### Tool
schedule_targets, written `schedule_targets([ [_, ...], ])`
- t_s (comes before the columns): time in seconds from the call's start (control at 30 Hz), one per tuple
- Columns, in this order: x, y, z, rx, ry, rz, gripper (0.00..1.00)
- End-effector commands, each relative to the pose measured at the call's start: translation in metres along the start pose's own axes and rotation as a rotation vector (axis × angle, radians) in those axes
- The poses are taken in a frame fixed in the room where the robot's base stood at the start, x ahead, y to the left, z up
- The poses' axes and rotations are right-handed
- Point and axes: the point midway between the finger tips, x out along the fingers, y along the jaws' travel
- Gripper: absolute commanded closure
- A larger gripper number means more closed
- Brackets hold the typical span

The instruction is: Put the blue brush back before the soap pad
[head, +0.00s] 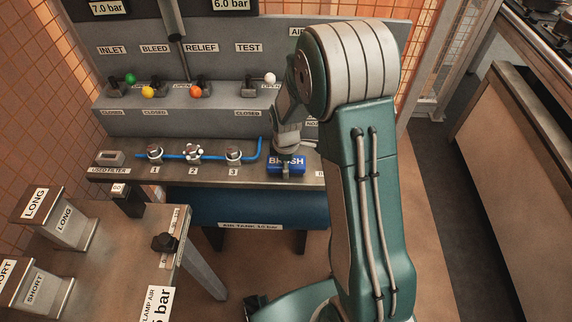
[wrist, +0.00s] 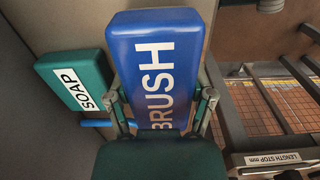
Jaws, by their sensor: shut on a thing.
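The blue brush (wrist: 155,65) is a blue block with BRUSH in white letters, and it fills the middle of the wrist view. My gripper (wrist: 160,105) has one finger on each side of it and is shut on it. In the head view the brush (head: 287,163) is at the right part of the grey bench, below my wrist; whether it touches the bench I cannot tell. The soap pad (wrist: 75,80) is a green block labelled SOAP, left of the brush in the wrist view. In the head view I cannot make out the soap pad; my arm covers that area.
A blue pipe (head: 215,157) with valves 1, 2 and 3 runs along the bench left of the brush. Colored lever knobs stand on the panel behind. A blue air tank (head: 245,208) lies below. LONG (head: 58,215) and SHORT boxes sit at the left.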

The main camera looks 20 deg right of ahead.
Motion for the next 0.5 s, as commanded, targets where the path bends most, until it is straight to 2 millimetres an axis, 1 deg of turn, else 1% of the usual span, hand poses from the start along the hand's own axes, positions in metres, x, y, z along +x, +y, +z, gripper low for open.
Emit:
schedule_targets([
  [0.07, 0.0019, -0.0001, -0.0001, 0.0, 0.0, -0.001, 0.83],
  [0.1, 0.0018, 0.0, -0.0001, 0.0, 0.0, 0.0, 0.17],
  [0.13, 0.0017, 0.0, -0.0001, 0.0, 0.0, 0.0, 0.04],
  [0.17, 0.0017, 0.0, -0.0001, 0.0, 0.0, 0.0, 0.0],
  [0.5, 0.0015, 0.0, -0.0001, 0.0, 0.0, 0.0, 0.0],
])
